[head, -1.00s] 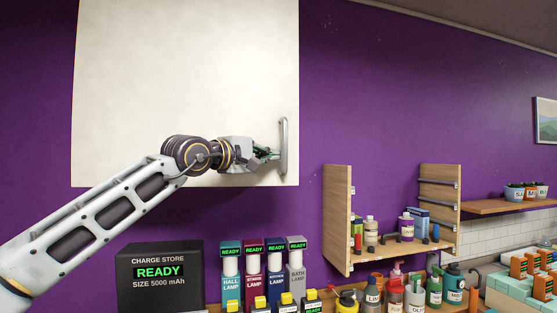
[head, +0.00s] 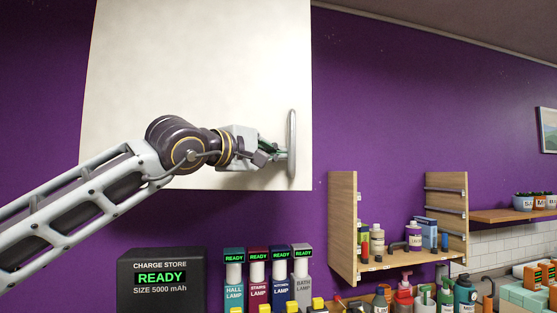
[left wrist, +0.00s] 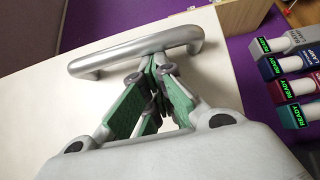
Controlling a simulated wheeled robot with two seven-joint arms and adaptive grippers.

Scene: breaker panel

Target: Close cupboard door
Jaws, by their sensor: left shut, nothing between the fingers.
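The white cupboard door (head: 200,70) fills the upper left of the head view, flat-looking against the purple wall. Its grey bar handle (head: 292,143) stands upright near the lower right edge of the door. My left gripper (head: 280,154) is at the handle, with its fingertips by the bar. In the left wrist view the green-padded fingers (left wrist: 154,72) are together just at the handle bar (left wrist: 140,52), with nothing between them. I cannot tell whether they touch it. My right gripper is not in view.
Below the door stand a black charge store box (head: 160,280) and several lamp units (head: 268,275) with READY screens. An open wooden shelf (head: 342,225) with bottles is to the right. The wall between door and shelf is clear.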

